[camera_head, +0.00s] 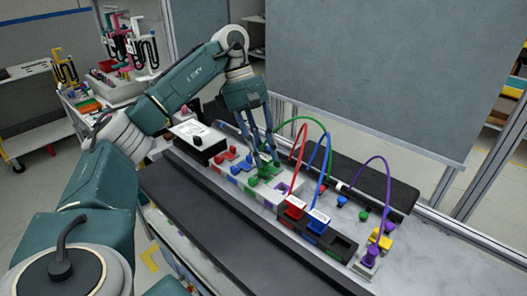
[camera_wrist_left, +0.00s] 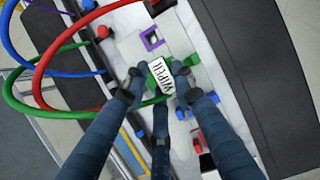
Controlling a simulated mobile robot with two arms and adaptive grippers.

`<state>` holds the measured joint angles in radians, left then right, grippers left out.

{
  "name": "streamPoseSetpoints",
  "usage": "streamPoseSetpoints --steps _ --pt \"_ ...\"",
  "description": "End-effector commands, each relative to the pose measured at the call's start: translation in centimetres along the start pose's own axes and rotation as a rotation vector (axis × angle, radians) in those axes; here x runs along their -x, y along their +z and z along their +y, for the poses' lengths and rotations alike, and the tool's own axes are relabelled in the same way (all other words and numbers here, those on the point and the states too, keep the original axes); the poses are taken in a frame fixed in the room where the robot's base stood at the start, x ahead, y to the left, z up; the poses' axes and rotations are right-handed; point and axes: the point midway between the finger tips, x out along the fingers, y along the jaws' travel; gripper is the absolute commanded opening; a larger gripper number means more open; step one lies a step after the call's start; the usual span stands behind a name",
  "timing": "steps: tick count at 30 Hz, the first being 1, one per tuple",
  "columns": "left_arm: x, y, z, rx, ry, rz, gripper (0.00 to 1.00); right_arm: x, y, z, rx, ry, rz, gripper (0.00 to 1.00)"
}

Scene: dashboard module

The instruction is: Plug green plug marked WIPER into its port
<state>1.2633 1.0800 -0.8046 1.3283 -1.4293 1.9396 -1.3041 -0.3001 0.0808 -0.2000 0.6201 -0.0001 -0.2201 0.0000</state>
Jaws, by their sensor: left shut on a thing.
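The green plug marked WIPER (camera_wrist_left: 161,76) shows its white label in the left wrist view. My left gripper (camera_head: 262,158) is shut on it; in the left wrist view the gripper's fingers (camera_wrist_left: 160,72) close around its sides. A green cable (camera_head: 300,120) arches from it to the right. In the head view the gripper is low over a green part (camera_head: 265,171) on the pale module. Green also shows beside the plug in the left wrist view (camera_wrist_left: 192,61). The fingers hide much of the plug and port, so I cannot tell whether they touch. My right gripper is not in view.
Red (camera_head: 295,204) and blue (camera_head: 318,217) plugs stand in a black holder with an empty slot (camera_head: 341,246). A purple plug (camera_head: 371,256) stands right of it. The red and blue cables (camera_head: 325,160) arch close by. A purple-framed port (camera_wrist_left: 152,38) is empty.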

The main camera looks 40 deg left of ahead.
Motion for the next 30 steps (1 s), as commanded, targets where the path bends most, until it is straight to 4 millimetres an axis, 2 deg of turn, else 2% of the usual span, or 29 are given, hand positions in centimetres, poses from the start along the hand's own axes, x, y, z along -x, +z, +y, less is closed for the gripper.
streamPoseSetpoints --steps 30 --pt "-2.4 -1.0 0.0 0.0 0.001 0.0 0.05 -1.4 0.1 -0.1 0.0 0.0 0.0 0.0"
